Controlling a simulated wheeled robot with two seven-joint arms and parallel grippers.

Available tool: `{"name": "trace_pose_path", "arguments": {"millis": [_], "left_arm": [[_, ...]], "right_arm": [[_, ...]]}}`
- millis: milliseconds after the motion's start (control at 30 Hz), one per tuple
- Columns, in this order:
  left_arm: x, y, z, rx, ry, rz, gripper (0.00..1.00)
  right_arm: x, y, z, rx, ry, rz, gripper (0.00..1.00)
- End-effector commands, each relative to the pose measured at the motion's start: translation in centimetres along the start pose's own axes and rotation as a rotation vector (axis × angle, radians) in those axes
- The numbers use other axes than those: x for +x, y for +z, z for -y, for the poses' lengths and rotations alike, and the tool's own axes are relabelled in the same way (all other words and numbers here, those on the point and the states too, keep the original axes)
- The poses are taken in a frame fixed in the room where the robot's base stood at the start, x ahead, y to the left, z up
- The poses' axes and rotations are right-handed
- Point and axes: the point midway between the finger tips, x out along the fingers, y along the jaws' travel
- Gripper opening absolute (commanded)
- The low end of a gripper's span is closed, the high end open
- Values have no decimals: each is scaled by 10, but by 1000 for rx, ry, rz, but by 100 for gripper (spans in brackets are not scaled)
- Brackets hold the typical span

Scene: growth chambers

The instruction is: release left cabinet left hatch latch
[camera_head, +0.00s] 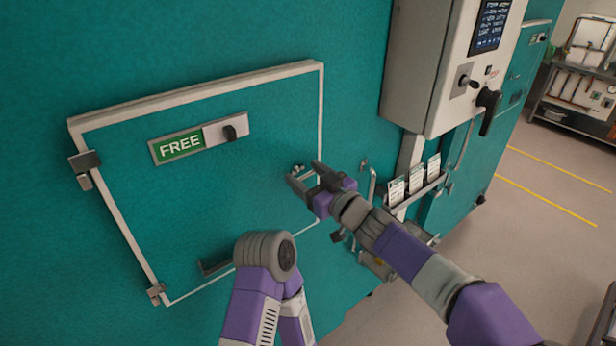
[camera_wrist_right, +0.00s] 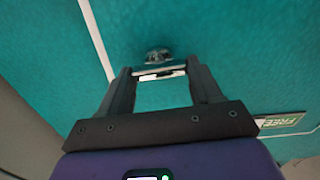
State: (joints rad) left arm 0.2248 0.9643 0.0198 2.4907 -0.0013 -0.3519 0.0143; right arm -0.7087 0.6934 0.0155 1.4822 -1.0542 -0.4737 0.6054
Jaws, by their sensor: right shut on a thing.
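The teal hatch (camera_head: 215,205) has a pale frame and lies flush in the left cabinet's wall. A small metal latch (camera_head: 299,168) sits near the hatch's right edge, partly hidden by my right gripper (camera_head: 306,178). In the right wrist view the latch's pale bar (camera_wrist_right: 162,74) lies between the fingertips of my right gripper (camera_wrist_right: 160,76), below a round metal knob (camera_wrist_right: 158,55). The right gripper is shut on the latch. My left gripper is not in view.
Hinges (camera_head: 86,164) line the hatch's left edge, and a dark handle (camera_head: 214,267) is low on it. A control box (camera_head: 447,65) and a rack of cards (camera_head: 416,190) stand to the right. Open floor (camera_head: 545,205) with yellow lines lies beyond.

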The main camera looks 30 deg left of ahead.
Motion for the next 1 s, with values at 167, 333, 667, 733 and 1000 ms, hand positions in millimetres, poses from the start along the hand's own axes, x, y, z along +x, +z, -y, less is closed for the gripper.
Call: {"name": "trace_pose_path", "arguments": {"millis": [167,333,667,733,1000], "left_arm": [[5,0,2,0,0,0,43],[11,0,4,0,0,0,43],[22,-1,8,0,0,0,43],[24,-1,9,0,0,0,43],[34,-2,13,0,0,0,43]], "right_arm": [[0,1,0,-134,0,0,33],[0,2,1,-291,1,0,33],[0,2,3,-606,1,0,33],[0,2,3,-672,1,-1,33],[0,3,4,-931,1,-1,33]]}}
